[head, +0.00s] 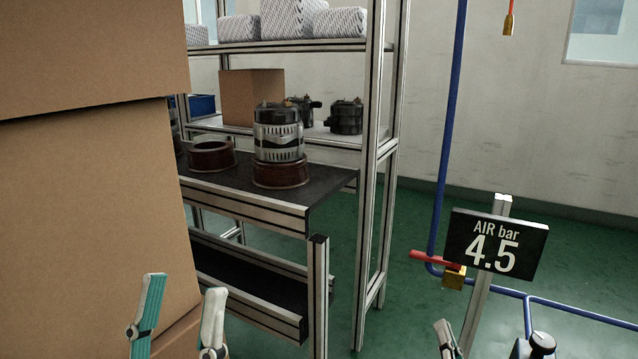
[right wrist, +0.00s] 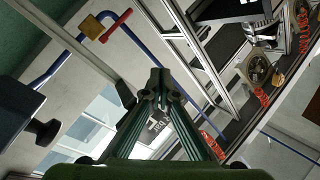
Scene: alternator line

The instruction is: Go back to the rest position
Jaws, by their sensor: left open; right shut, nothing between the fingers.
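My left gripper (head: 180,322) is at the bottom left of the head view, its two fingers apart with nothing between them. It is in front of the large cardboard boxes. My right gripper (head: 447,342) shows only as a fingertip at the bottom edge of the head view, left of the air sign's post. In the right wrist view the right gripper (right wrist: 160,85) has its fingertips together and holds nothing. Both arms are mostly out of view.
Stacked cardboard boxes (head: 90,200) fill the left. An alternator (head: 278,135) stands on a brown ring on the dark bench (head: 325,185), before a shelf rack. At right are the air sign (head: 495,243), a red-handled valve (head: 435,260), blue pipes and a black knob (head: 541,343).

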